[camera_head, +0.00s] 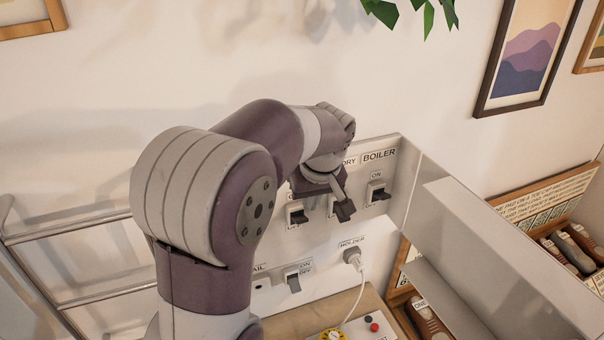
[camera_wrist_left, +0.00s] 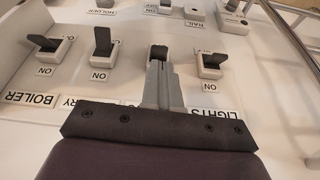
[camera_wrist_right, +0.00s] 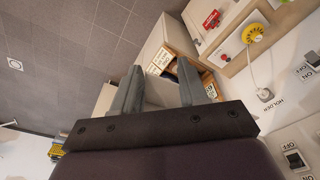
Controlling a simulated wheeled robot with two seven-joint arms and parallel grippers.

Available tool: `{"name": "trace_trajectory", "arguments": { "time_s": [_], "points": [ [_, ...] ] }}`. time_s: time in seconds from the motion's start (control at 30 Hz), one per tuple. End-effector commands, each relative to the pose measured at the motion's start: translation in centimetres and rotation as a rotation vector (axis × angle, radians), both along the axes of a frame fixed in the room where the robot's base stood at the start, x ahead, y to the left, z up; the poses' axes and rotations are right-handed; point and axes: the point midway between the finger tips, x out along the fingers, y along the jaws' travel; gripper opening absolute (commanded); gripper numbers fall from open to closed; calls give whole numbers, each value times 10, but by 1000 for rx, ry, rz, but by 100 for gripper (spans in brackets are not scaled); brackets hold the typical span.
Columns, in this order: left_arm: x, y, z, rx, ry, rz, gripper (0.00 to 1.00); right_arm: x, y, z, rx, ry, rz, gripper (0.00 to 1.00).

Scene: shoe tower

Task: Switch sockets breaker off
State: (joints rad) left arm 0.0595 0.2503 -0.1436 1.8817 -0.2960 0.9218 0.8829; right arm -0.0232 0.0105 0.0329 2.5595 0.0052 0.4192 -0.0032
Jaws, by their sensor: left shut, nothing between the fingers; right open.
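The breaker panel (camera_head: 322,240) is on the wall, with a row of switches. The BOILER breaker (camera_head: 378,190) is at the right end and also shows in the left wrist view (camera_wrist_left: 47,46). Beside it there is a breaker (camera_wrist_left: 101,42) whose label is partly covered. The LIGHTS breaker (camera_wrist_left: 210,63) is on the other side of my left gripper. No SOCKETS label is readable. My left gripper (camera_head: 343,212) is shut and empty, with its tips at the breaker row between these two; it hides what is behind it. My right gripper (camera_wrist_right: 158,90) is open and empty.
Below the row are another switch (camera_head: 292,281) and a plug (camera_head: 352,258) under a HOLDER label. A grey box-like side wall (camera_head: 480,250) stands right of the panel. Shoe shelves (camera_head: 570,248) are farther right. A wire rack (camera_head: 80,240) is at left.

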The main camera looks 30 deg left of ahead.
Motion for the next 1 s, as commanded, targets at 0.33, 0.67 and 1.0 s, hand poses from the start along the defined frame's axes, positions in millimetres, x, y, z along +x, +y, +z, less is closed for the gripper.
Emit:
{"name": "trace_trajectory", "arguments": {
  "time_s": [0.33, 0.67, 1.0],
  "points": [
    [7, 8, 30, 11, -25, 76, 0, -1, 0, 17, 0, 2, 0, 43],
    [12, 14, 0, 11, -22, 73, 0, 0, 0, -12, 0, 2, 0, 43],
    [26, 31, -45, 10, -20, 74, 0, 0, 0, 12, 0, 1, 0, 43]
  ]
}}
